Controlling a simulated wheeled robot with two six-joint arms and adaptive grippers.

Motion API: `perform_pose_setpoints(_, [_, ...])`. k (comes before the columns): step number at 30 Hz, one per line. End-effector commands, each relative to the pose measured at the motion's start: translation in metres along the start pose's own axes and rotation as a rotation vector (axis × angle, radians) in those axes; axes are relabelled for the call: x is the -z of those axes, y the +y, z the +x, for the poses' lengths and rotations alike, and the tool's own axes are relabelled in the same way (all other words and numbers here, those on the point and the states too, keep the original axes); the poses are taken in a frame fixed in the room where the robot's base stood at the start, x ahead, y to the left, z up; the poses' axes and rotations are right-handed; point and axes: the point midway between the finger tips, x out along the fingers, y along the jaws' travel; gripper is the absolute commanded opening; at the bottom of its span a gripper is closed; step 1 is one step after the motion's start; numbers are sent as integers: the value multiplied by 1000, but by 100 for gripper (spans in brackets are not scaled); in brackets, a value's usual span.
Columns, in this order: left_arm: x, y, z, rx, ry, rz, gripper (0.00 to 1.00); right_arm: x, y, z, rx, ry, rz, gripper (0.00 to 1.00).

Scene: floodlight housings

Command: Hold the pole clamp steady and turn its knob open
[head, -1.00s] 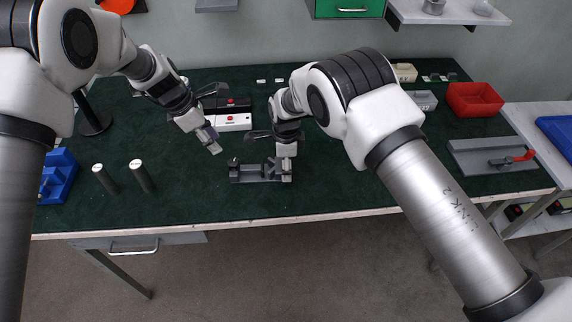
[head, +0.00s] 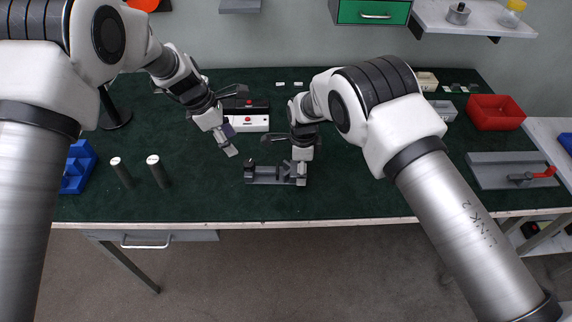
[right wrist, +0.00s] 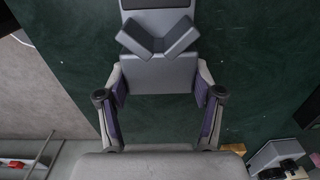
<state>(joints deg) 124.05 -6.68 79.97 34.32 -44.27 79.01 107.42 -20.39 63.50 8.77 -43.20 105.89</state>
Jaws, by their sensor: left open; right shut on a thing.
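The pole clamp (head: 272,177) is a dark grey piece on the green bench mat, with upright parts at both ends. A dark round part that may be its knob (head: 250,166) stands at its left end. My right gripper (head: 300,171) points down and is shut on the clamp's right end. The right wrist view shows the clamp's grey body and V-shaped block (right wrist: 160,40) just past my right fingers (right wrist: 158,84). My left gripper (head: 229,140) is open and empty, up and left of the clamp, apart from it.
Two dark cylinders (head: 158,171) stand to the left, near a blue holder (head: 78,167). A white box with a red button (head: 248,120) lies behind the grippers. A red bin (head: 496,112) and a grey plate with a red-handled lever (head: 512,171) are at the right.

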Motion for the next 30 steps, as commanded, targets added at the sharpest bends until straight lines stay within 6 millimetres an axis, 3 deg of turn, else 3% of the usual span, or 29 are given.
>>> perform_pose_setpoints(5, [0,-5,0,22,-6,335,60,0,1,1,-3,1,0,27])
perform_pose_setpoints(14, [-8,-7,-11,60,-58,1323,60,0,1,2,-3,1,-1,27])
perform_pose_setpoints(29, [-17,8,-32,9,-236,3009,60,0,1,2,-4,1,-1,27])
perform_pose_setpoints(30, [-18,9,-34,5,254,-3124,60,0,1,2,-4,1,-1,27])
